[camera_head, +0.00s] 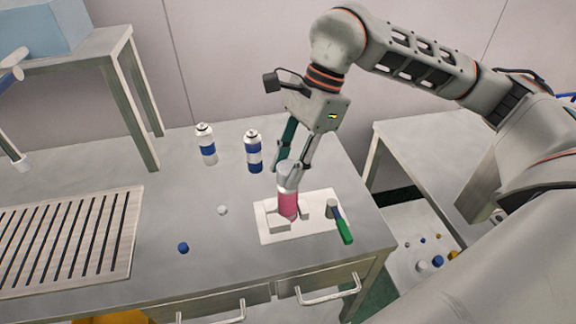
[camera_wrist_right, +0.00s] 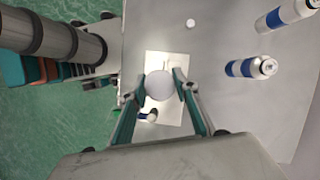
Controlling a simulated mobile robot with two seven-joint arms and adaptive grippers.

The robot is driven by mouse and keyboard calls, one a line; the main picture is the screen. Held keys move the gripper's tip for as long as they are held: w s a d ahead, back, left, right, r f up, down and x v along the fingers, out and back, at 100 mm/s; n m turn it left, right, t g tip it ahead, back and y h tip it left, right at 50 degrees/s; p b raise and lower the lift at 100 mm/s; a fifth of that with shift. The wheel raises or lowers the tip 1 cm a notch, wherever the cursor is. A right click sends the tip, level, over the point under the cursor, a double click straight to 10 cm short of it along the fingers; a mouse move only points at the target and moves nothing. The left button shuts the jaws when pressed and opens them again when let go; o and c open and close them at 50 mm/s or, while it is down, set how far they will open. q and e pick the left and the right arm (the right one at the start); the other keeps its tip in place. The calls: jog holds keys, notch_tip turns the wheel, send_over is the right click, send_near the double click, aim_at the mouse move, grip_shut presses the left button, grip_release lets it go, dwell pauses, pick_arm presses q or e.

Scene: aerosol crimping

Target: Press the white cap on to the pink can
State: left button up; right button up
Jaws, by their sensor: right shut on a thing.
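The pink can (camera_head: 288,206) stands upright in a white fixture (camera_head: 319,226) on the metal table. My right gripper (camera_head: 287,169) is above it, its fingers pointing down and closed around a pale, rounded piece, which looks like the white cap (camera_head: 286,177). The piece sits at the can's top; whether it is fully seated cannot be told. In the right wrist view the white cap (camera_wrist_right: 159,85) shows as a pale disc between the fingertips and hides the can below.
Two blue-banded cans (camera_head: 206,145) (camera_head: 253,152) stand behind. A small white piece (camera_head: 222,210) and a small blue piece (camera_head: 183,248) lie left of the fixture. A green-handled tool (camera_head: 342,224) is at its right. A slatted rack (camera_head: 68,240) fills the left.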

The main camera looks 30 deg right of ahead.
aim_at(288, 166)
dwell(0.7)
jog(key=o, duration=0.8)
jog(key=shift+c, duration=0.2)
jog(key=o, duration=0.5)
jog(key=shift+o, duration=0.2)
jog(key=shift+r, duration=0.15)
jog(key=shift+r+p, duration=2.3)
jog(key=shift+r, duration=1.1)
